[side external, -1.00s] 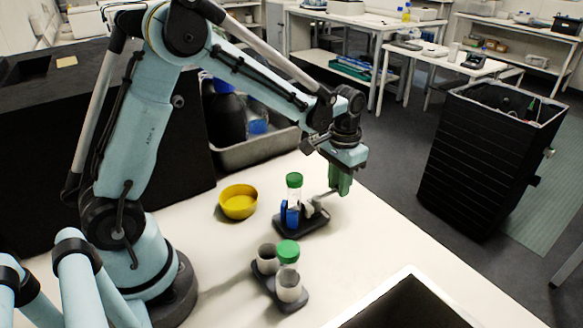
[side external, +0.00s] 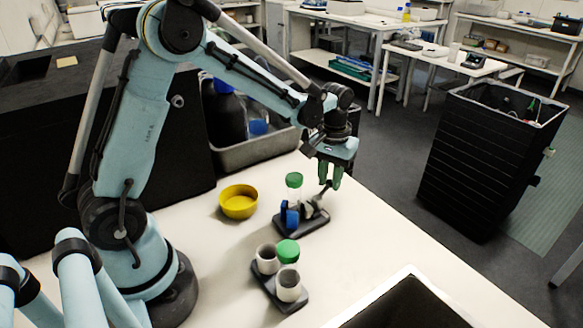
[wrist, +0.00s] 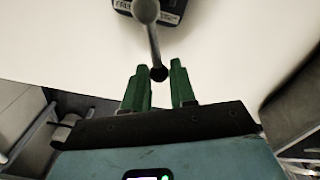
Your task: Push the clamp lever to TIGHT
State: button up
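The clamp stand (side external: 300,226) is a dark base on the white table with a blue block (side external: 292,218) and a green-capped tube (side external: 294,181) held upright. The clamp lever (side external: 320,196) is a thin grey rod tilted up to the right from the stand. In the wrist view the lever (wrist: 153,45) comes down from the top, its dark round tip at the opening between my fingertips. My gripper (side external: 331,182) is at the lever's upper end. In the wrist view my gripper's green fingers (wrist: 158,72) are apart. The TIGHT marking cannot be made out.
A second dark holder (side external: 264,288) with two grey cups and a green cap stands in front. A yellow bowl (side external: 238,203) is to the left. A grey tub (side external: 255,150) with bottles stands behind. A dark-topped box (side external: 410,306) is at the front right.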

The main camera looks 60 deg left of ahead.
jog(key=shift+s+a+n, duration=0.35)
jog(key=shift+a+n, duration=0.2)
jog(key=shift+n, duration=0.65)
jog(key=shift+o, duration=0.4)
jog(key=shift+o, duration=1)
jog(key=shift+r, duration=0.15)
notch_tip(320, 180, up, 4)
jog(key=shift+r, duration=0.1)
